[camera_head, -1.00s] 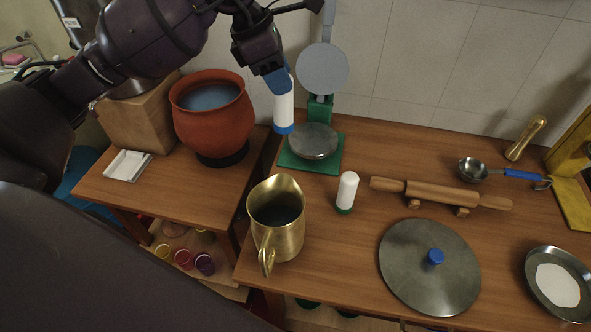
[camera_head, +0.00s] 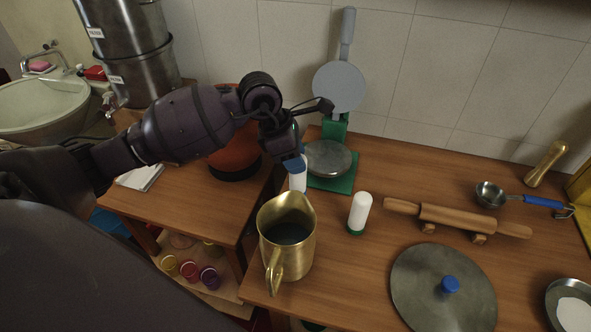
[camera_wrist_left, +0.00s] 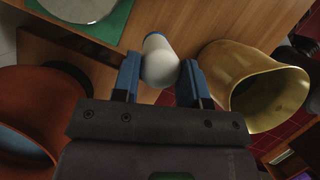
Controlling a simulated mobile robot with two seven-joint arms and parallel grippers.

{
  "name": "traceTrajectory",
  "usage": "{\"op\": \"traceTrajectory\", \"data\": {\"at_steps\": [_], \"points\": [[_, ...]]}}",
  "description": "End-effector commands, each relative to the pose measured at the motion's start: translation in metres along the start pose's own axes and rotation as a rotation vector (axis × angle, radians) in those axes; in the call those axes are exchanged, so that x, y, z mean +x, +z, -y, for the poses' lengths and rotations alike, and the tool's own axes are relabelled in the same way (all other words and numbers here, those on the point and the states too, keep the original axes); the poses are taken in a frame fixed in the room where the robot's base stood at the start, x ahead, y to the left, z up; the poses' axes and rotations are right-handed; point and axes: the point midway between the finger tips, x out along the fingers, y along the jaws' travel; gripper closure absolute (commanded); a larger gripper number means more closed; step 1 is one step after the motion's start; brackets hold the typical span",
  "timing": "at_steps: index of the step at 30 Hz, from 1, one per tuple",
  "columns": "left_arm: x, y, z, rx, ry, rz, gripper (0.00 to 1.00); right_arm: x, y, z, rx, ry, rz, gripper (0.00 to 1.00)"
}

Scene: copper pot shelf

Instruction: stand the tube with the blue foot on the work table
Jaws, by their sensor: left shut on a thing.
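My left gripper (camera_head: 290,164) is shut on the white tube (camera_head: 299,180) by its upper part, with the tube about upright. In the head view the lower end is hidden behind the brass jug (camera_head: 287,240). The left wrist view shows the tube's rounded white top (camera_wrist_left: 160,68) between the blue fingers (camera_wrist_left: 160,78), with a little of the blue foot (camera_wrist_left: 153,36) beyond. The tube is over the left part of the work table (camera_head: 335,285), between jug and green-based scale. I cannot tell whether its foot touches the wood. My right gripper is not in view.
A similar white tube with a green foot (camera_head: 359,214) stands right of the jug. The scale (camera_head: 329,158) is close behind the held tube. A rolling pin (camera_head: 455,218) and a round lid (camera_head: 443,290) lie farther right. A clay pot (camera_head: 236,158) is left, partly behind my arm.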

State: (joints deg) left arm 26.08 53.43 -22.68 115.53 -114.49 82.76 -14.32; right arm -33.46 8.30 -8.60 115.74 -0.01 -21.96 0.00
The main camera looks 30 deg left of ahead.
Motion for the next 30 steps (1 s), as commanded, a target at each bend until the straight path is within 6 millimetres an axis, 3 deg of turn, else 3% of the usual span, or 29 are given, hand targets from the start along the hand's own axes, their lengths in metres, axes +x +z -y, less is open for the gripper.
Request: {"op": "traceTrajectory", "data": {"at_steps": [10,22,23,27,30], "points": [[0.036,-0.015,0.001,-0.001,-0.002,0.000,1.00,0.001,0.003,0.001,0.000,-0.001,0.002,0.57],[0.041,-0.017,0.000,0.000,0.000,-0.001,1.00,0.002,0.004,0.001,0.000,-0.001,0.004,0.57],[0.041,-0.018,0.000,0.000,0.000,-0.002,0.59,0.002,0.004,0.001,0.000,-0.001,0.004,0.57],[0.041,-0.017,0.000,0.000,0.000,-0.001,0.37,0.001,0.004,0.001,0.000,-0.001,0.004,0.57],[0.040,-0.017,0.000,0.000,0.000,-0.001,0.35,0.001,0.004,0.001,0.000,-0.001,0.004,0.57]]}}
